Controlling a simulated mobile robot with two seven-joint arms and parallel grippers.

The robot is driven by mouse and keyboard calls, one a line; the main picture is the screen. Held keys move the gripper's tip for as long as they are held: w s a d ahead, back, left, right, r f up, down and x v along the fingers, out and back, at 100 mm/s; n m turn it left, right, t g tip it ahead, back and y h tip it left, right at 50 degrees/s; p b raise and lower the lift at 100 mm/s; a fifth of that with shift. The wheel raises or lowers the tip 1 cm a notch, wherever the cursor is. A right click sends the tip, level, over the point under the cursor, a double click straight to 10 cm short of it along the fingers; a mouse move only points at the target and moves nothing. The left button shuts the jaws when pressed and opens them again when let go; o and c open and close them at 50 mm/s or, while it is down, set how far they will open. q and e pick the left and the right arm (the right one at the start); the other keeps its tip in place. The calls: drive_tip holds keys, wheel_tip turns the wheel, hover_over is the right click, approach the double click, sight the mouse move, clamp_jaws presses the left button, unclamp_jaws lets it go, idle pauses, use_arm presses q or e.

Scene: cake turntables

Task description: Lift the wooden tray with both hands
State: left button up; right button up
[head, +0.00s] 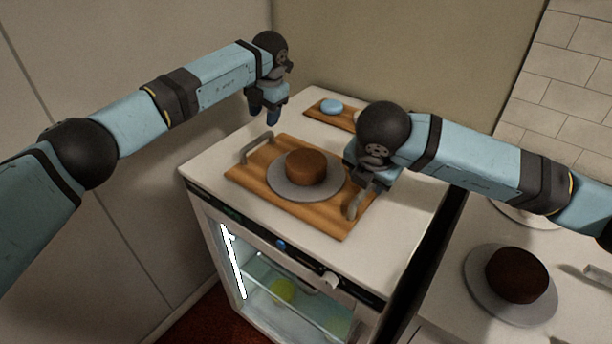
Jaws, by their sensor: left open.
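The wooden tray (262,186) lies flat on the white counter and has a grey handle at each end. A brown cake on a grey turntable stands on it. My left gripper (265,114) is open and empty, above and behind the tray's left handle (257,147), apart from it. My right gripper (366,178) is close at the tray's right handle (353,205) and overlaps its upper part. I cannot tell whether its fingers touch the handle or how far apart they are.
A smaller wooden board (318,110) with a light blue round thing (331,106) lies at the back, partly behind my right arm. A dark cake (516,274) on a grey turntable stands on the right counter. A glass-fronted cabinet with shelves is below the tray. Walls close the left and back.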

sight(262, 136)
use_arm(q)
drive_tip(key=f, duration=0.2)
drive_tip(key=a+f, duration=0.1)
drive_tip(key=f, duration=0.2)
drive_tip(key=w+f, duration=0.1)
drive_tip(key=f, duration=0.2)
drive_tip(key=shift+a+f, duration=0.2)
use_arm(e)
drive_tip(key=x, duration=0.8)
drive_tip(key=shift+w+f, duration=0.1)
drive_tip(key=shift+f, duration=0.25)
use_arm(q)
drive_tip(key=shift+c, duration=0.2)
use_arm(e)
drive_tip(key=shift+c, duration=0.3)
use_arm(q)
clamp_jaws()
use_arm(e)
clamp_jaws()
drive_tip(key=shift+r, duration=0.1)
